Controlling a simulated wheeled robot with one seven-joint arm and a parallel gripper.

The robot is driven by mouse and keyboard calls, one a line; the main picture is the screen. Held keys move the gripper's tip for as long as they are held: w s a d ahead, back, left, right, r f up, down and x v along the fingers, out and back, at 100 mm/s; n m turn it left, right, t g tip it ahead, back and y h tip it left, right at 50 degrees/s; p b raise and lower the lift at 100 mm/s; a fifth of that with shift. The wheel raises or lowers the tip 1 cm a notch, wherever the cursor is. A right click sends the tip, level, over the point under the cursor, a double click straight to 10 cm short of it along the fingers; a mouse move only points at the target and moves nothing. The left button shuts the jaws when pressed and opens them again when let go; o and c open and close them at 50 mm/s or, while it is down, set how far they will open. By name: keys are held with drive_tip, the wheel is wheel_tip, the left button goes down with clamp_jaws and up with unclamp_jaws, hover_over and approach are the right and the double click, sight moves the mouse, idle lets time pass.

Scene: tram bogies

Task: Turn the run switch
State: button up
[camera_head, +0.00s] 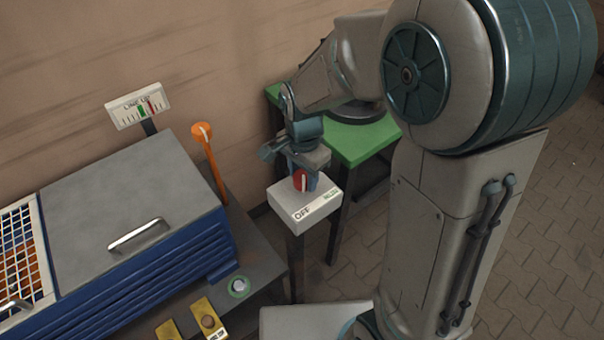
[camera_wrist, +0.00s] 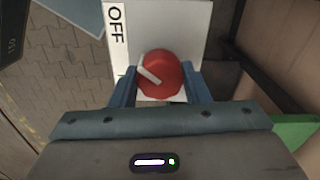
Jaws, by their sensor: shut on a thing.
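The run switch is a red round knob (camera_head: 300,181) with a white pointer bar, set on a white box (camera_head: 309,211) on a dark post. The box bears the word OFF and a second label too small to read surely. In the wrist view the knob (camera_wrist: 160,73) sits between the two blue fingers of my gripper (camera_wrist: 163,88), which are shut on its sides. There its white bar points up and left, toward the side with the OFF lettering (camera_wrist: 116,27). In the head view my gripper (camera_head: 300,172) is at the knob from behind, and the fingers partly hide it.
A blue cabinet (camera_head: 130,259) with a grey lid and handle stands at the left. An orange-knobbed lever (camera_head: 209,160) and a gauge (camera_head: 138,106) rise behind it. A green-topped table (camera_head: 362,140) stands behind the switch box. Paved floor (camera_head: 540,250) lies open at right.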

sight(304, 176)
drive_tip(key=shift+m, duration=0.3)
drive_tip(key=o, duration=1)
drive_tip(key=shift+d, duration=0.1)
wheel_tip(304, 176, up, 14)
drive_tip(key=shift+f+p, duration=0.1)
drive_tip(key=shift+p, duration=0.2)
